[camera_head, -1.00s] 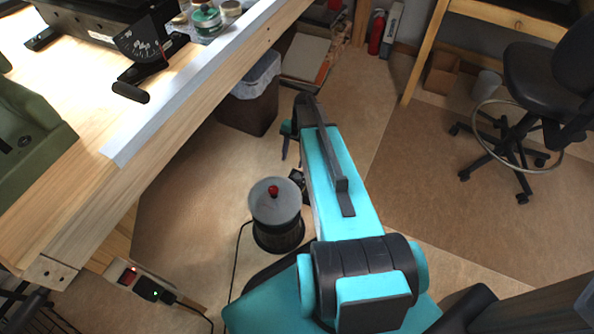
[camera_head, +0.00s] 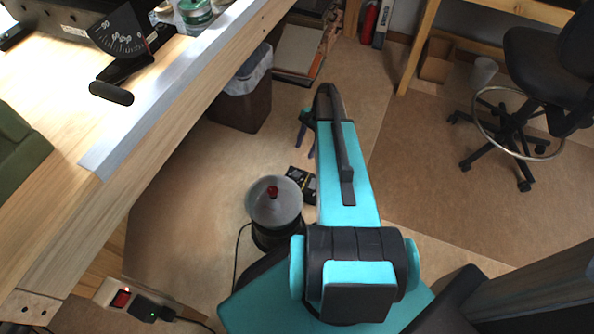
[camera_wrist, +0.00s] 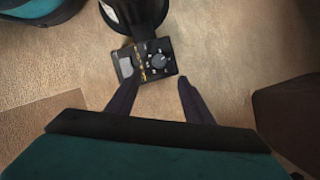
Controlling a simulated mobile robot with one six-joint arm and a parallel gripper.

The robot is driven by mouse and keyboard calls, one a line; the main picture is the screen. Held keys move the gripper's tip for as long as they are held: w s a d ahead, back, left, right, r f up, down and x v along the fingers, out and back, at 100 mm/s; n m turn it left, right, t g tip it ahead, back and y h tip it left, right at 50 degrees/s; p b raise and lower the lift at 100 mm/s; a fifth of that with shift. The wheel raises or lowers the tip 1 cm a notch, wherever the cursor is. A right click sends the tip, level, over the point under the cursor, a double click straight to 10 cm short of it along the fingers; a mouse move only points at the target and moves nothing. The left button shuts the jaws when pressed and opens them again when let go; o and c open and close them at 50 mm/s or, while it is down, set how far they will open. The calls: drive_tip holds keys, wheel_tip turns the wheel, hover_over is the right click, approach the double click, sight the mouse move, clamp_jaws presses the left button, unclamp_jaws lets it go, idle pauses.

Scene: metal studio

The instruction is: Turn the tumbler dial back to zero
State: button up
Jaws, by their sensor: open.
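The tumbler (camera_head: 274,207) stands on the floor, with a round grey lid, a red top knob and a dark base. Its black control box (camera_head: 302,184) sits beside it, partly hidden by my arm. In the wrist view the box (camera_wrist: 128,66) shows yellow markings and a small round dial (camera_wrist: 158,60). The dial's exact setting is too small to read. My gripper (camera_wrist: 158,79) is open and empty, its two dark fingers pointing toward the box and apart from it. In the head view my gripper (camera_head: 307,148) hangs over the floor just beyond the box.
A wooden workbench (camera_head: 150,130) with a metal edge fills the left. A dark bin (camera_head: 243,105) stands beyond the tumbler. A power strip (camera_head: 122,298) and cable lie at lower left. A swivel chair (camera_head: 535,60) is at the right; the floor between is clear.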

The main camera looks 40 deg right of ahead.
sight(296, 174)
drive_tip(key=b+x, duration=0.3)
drive_tip(key=x, duration=1)
drive_tip(key=shift+a+f, duration=0.1)
drive_tip(key=shift+f, duration=0.2)
drive_tip(key=c, duration=1)
